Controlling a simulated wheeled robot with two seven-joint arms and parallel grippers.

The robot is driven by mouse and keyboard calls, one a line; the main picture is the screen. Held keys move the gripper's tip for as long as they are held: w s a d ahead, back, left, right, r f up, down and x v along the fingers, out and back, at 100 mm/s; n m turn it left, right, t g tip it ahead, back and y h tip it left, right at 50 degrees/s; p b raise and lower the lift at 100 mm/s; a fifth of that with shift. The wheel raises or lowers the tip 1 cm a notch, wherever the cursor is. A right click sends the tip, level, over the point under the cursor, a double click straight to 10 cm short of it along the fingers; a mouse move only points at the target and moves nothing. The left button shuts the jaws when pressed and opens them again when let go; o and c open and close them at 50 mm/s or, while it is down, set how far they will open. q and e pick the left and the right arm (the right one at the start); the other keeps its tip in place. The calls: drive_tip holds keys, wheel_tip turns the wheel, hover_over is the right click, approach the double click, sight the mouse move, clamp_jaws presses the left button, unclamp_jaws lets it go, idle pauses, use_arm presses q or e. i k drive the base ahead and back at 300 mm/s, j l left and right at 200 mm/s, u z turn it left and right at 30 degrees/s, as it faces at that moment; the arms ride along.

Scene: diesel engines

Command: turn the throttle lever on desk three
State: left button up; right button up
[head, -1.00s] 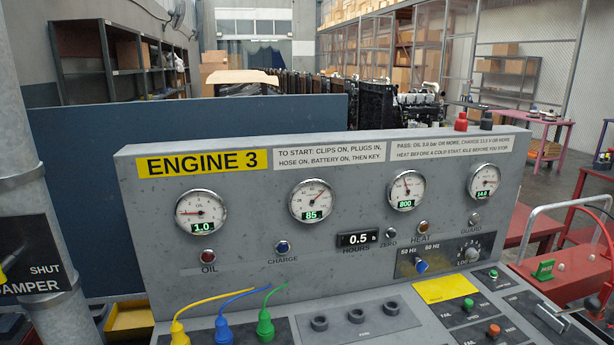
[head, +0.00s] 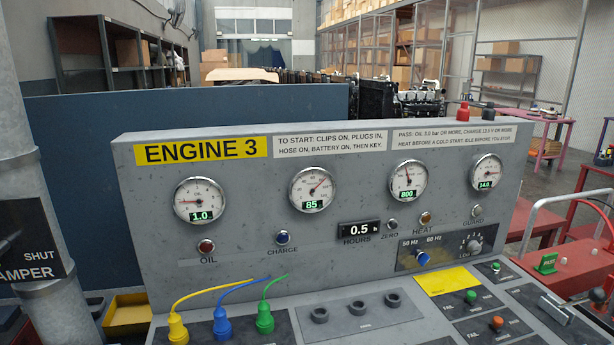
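The desk's upright grey panel (head: 330,240) is labelled ENGINE 3 on a yellow plate (head: 201,150). A metal T-shaped lever (head: 556,308) stands on the sloping desk top at the lower right; its label is too small to read, so I cannot tell if it is the throttle lever. A blue knob (head: 422,258) sits by the 50 Hz and 60 Hz marks, with a load dial (head: 473,246) to its right. The gauges read 1.0 on oil (head: 200,200), then 85, 800 and 14.0. Neither of my grippers is in view.
A grey post (head: 40,220) with a SHUT DAMPER sign is at the left. A red trolley (head: 555,270) is at the right.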

sight(597, 294)
drive_tip(key=z, duration=1.6)
